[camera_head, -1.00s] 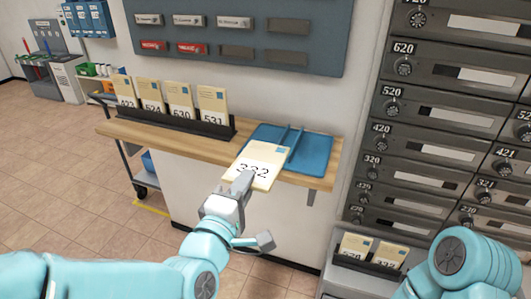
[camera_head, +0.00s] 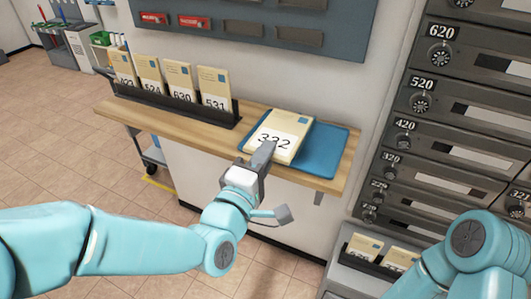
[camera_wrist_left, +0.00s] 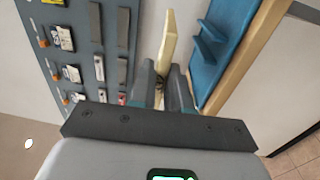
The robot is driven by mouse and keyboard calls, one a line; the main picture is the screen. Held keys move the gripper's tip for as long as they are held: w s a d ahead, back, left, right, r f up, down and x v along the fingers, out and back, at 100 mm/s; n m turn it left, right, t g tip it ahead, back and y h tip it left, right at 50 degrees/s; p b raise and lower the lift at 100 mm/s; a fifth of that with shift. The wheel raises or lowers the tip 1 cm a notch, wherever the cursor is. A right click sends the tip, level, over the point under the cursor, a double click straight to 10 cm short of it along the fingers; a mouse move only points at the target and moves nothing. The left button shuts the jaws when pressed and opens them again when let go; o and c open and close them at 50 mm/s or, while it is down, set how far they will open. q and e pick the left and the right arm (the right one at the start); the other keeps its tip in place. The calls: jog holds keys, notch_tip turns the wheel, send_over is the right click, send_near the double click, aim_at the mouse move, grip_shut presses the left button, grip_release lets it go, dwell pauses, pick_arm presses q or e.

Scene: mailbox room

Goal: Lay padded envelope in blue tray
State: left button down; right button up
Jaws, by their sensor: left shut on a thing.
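The padded envelope (camera_head: 284,132), cream with a blue stamp and the number 332, is held by my left gripper (camera_head: 262,156), which is shut on its near edge. In the head view the envelope overlaps the left part of the blue tray (camera_head: 325,152); I cannot tell there whether it touches. In the left wrist view the envelope (camera_wrist_left: 168,50) shows edge-on between the fingers (camera_wrist_left: 162,88), apart from the blue tray (camera_wrist_left: 218,50) to its right. The tray lies on a wooden shelf. My right arm shows at the lower right; its gripper is out of view.
The wooden shelf (camera_head: 190,124) carries a dark rack (camera_head: 175,102) of several numbered envelopes at its left. Grey numbered mailboxes (camera_head: 450,100) stand at the right. A lower rack of envelopes (camera_head: 365,247) sits below them. A grey panel hangs on the wall above.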

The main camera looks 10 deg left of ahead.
pick_arm(q)
jog(key=shift+w+d+f, duration=0.2)
jog(key=shift+w+f, duration=0.1)
jog(key=shift+w, duration=0.3)
jog(key=shift+w+d+f, duration=0.2)
jog(key=shift+w+f, duration=0.05)
jog(key=shift+w, duration=0.45)
jog(key=w, duration=0.2)
jog(key=w+d+f+p, duration=0.1)
jog(key=w, duration=0.1)
jog(key=w+d+f, duration=0.1)
jog(key=shift+w+f+p, duration=0.25)
jog(key=shift+w+p, duration=0.15)
notch_tip(320, 180, down, 3)
jog(key=b, duration=0.4)
jog(key=shift+f+b, duration=0.35)
jog(key=shift+b, duration=0.3)
jog(key=c, duration=1)
grip_release()
